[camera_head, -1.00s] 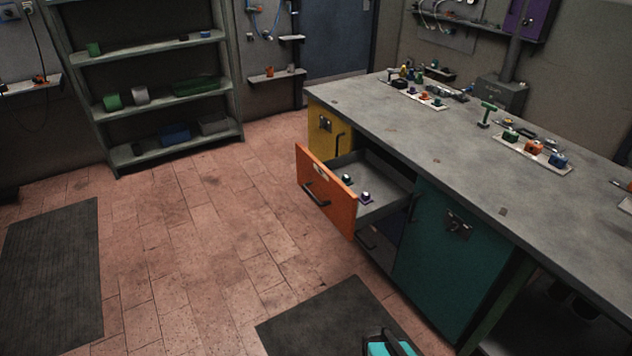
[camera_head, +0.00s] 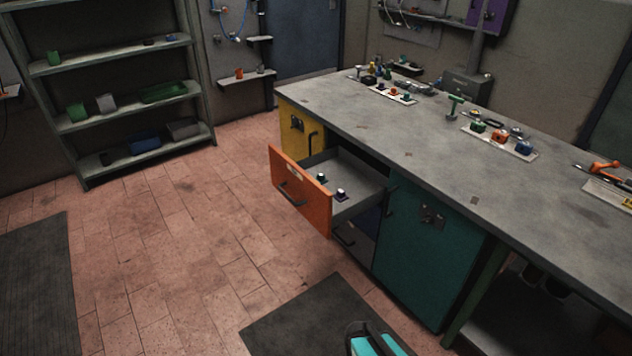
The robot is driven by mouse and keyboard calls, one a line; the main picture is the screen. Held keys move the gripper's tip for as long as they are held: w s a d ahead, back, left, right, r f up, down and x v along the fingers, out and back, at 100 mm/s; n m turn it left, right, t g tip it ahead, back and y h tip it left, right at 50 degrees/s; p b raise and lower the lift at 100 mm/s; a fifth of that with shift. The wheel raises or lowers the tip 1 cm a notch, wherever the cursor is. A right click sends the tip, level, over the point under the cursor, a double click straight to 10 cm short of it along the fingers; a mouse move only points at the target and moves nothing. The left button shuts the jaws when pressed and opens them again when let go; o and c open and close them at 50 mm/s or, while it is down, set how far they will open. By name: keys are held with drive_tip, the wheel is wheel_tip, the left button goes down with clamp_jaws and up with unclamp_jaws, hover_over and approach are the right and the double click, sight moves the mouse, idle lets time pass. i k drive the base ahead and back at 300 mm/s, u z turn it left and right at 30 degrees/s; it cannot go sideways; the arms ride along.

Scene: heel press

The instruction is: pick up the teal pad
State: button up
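Two small pads with pale knobs lie in the open drawer (camera_head: 362,203). The farther one (camera_head: 321,180) has a dark, seemingly teal base; at this size I cannot be sure of its colour. The nearer one (camera_head: 341,196) has a purple base. The drawer has an orange front (camera_head: 299,196) and stands pulled out from the bench. My gripper is not in view. Only a teal and black piece, which looks like part of my arm, shows at the bottom edge, well apart from the drawer.
A teal cabinet door (camera_head: 425,260) is shut right of the drawer. A dark mat (camera_head: 300,325) lies before it. Open floor (camera_head: 190,260) lies left.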

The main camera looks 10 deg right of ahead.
sight(321, 178)
drive_tip(key=u, duration=0.35)
drive_tip(key=i, duration=0.6)
drive_tip(key=u, duration=0.9)
drive_tip(key=i, duration=2.2)
drive_tip(key=z, duration=0.25)
